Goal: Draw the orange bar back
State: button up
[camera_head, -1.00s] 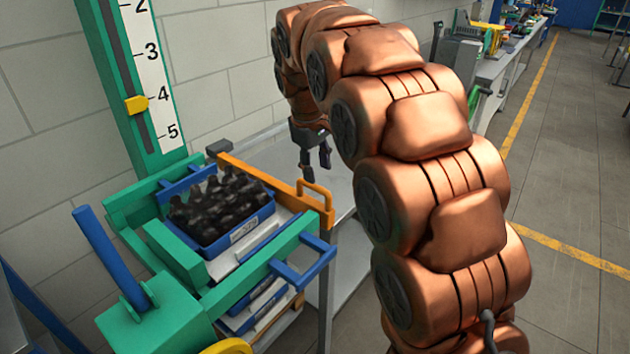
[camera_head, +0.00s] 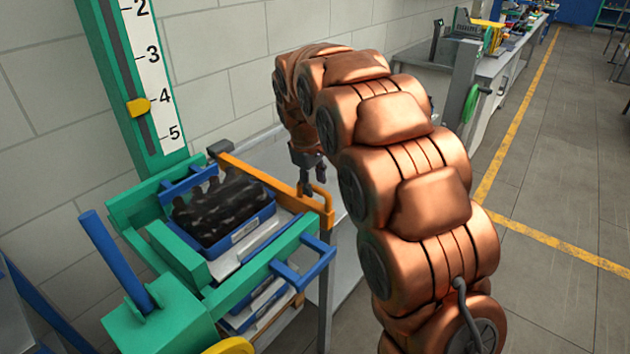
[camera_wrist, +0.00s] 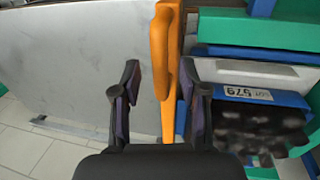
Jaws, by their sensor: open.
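The orange bar (camera_head: 258,179) lies across the right end of the green frame, with an upright loop handle at its near end. In the wrist view the orange bar (camera_wrist: 160,45) runs up the picture, with its handle towards me. My gripper (camera_head: 313,183) is over the handle end of the bar. In the wrist view my gripper (camera_wrist: 162,100) is open, one dark finger on each side of the orange handle. Gaps show between fingers and handle. The handle's lower part is partly hidden by the gripper in the head view.
A blue crate (camera_head: 243,236) of dark bottles stands left of the bar inside the green frame (camera_head: 263,266). A grey table (camera_wrist: 75,60) lies on the bar's other side. A blue handle (camera_head: 306,268) juts out at the frame's front.

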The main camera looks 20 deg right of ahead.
jog(key=shift+d+f, duration=0.1)
jog(key=shift+f, duration=0.3)
grip_shut()
dwell(0.5)
